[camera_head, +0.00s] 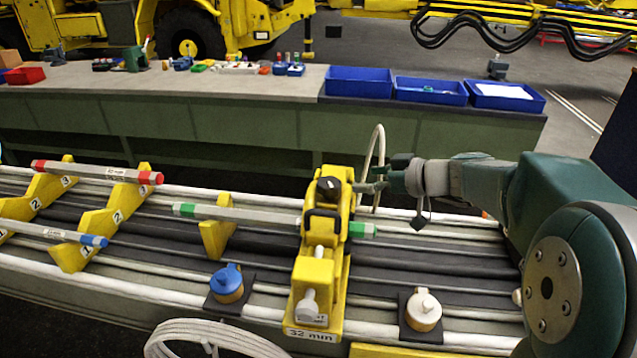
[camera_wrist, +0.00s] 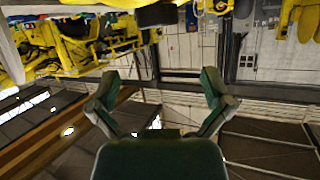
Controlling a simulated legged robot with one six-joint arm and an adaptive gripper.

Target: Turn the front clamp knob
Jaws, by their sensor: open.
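A yellow clamp (camera_head: 322,265) labelled "32 mm" stands mid-picture in the head view. A black knob (camera_head: 329,187) sits on its top, with a black handle (camera_head: 322,222) below it. A pale knob (camera_head: 308,303) is at its lower, near end. The clamp is around a grey rod with green bands (camera_head: 250,216). My gripper (camera_head: 368,181) is just right of the clamp's top, apart from the pale knob; contact with the black knob cannot be told. The wrist view shows its fingers (camera_wrist: 160,88) spread with nothing between them, and no knob I can identify.
Blue-capped (camera_head: 227,283) and white-capped (camera_head: 423,309) pots flank the clamp. Yellow notched stands (camera_head: 116,218) hold more rods on the left. A pale hose loop (camera_head: 379,150) rises beside my gripper. Blue trays (camera_head: 430,91) stand on the bench behind.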

